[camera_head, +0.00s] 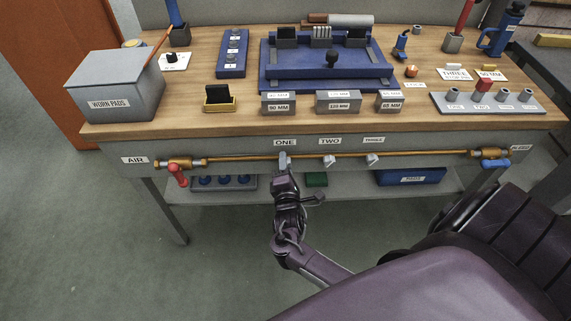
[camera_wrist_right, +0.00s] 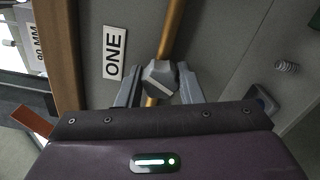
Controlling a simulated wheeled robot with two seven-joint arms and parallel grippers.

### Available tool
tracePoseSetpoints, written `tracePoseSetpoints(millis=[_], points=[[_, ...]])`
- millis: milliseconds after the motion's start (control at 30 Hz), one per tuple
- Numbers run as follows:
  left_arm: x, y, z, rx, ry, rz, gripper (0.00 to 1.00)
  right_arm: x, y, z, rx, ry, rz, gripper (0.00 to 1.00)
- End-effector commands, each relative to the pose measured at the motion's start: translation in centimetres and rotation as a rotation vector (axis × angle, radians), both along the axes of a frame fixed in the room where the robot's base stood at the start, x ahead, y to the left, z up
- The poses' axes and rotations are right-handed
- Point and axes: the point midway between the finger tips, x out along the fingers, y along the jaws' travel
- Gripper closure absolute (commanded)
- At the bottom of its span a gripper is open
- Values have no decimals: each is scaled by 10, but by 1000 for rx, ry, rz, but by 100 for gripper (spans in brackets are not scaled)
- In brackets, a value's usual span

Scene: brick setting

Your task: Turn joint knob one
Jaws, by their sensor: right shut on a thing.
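Joint knob one is a small grey faceted knob on the brass pipe along the bench front, under the label ONE (camera_head: 285,143). In the right wrist view the knob (camera_wrist_right: 160,78) sits between the two fingers of my right gripper (camera_wrist_right: 159,88), beside the ONE label (camera_wrist_right: 114,53). My right gripper (camera_head: 284,172) is shut on this knob, and in the head view it mostly hides it. The matching knobs under TWO (camera_head: 329,161) and the third label (camera_head: 372,160) stand free to the right. My left gripper is not in view.
The brass pipe (camera_head: 240,158) runs between a red-handled valve (camera_head: 177,174) by AIR and a blue-handled valve (camera_head: 495,163). A lower shelf holds a blue box (camera_head: 410,177). The bench top (camera_head: 195,120) carries a blue fixture (camera_head: 330,75) and a worn-pads box (camera_head: 112,85).

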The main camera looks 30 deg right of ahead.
Motion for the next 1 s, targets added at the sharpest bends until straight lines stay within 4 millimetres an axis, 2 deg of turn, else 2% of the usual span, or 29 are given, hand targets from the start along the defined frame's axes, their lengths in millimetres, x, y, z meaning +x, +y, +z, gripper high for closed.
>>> tracePoseSetpoints(millis=[233, 267, 433, 767, 1000], points=[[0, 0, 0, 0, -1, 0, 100, 0, -1, 0, -1, 0, -1, 89], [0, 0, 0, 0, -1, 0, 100, 0, -1, 0, -1, 0, -1, 65], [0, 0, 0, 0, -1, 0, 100, 0, 0, 0, -1, 0, -1, 45], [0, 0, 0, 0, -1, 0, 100, -4, 2, 0, 0, 2, 1, 45], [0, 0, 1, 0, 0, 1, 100, -36, 22, -1, 2, 3, 0, 45]])
